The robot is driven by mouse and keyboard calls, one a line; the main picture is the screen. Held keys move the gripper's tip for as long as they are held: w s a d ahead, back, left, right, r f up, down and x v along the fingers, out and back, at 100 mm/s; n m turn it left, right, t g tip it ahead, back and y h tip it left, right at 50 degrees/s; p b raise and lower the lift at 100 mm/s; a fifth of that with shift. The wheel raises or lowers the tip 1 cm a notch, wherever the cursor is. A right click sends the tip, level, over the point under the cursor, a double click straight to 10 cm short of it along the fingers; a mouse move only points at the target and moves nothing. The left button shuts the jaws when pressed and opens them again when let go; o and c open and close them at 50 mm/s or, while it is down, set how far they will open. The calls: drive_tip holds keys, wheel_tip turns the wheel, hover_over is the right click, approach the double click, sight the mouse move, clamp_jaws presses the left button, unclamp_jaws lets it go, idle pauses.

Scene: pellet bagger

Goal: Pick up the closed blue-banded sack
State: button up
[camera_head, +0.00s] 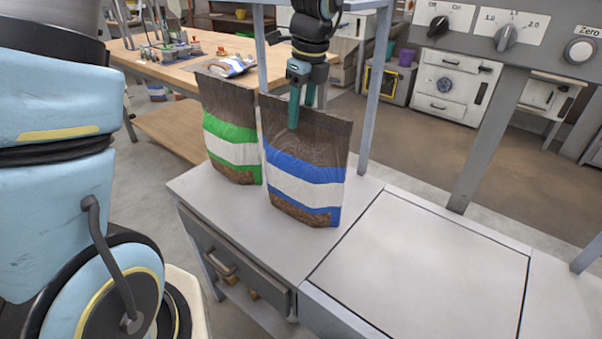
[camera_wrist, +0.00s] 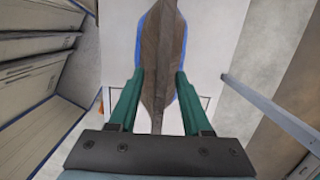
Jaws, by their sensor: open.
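The blue-banded sack (camera_head: 303,180) stands upright on the grey bench top in the head view. It is brown, with a white stripe between blue bands. In the wrist view its top (camera_wrist: 160,60) is seen from above as a narrow ridge that looks closed. My gripper (camera_head: 302,100) is open at the sack's top edge, one green finger in front of it and the other mostly behind. In the wrist view my gripper (camera_wrist: 156,76) has a finger on each side of the ridge. I cannot tell whether either finger touches the sack.
A green-banded sack (camera_head: 228,135) stands close beside it on the left. The bench top (camera_head: 235,205) has frame posts, one (camera_head: 375,85) just behind the sack. A flat square plate (camera_head: 425,265) to the right is clear. A wooden table (camera_head: 185,75) with small items stands behind.

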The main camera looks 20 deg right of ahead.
drive_tip(key=shift+f, duration=0.2)
idle(0.3)
clamp_jaws()
idle(1.4)
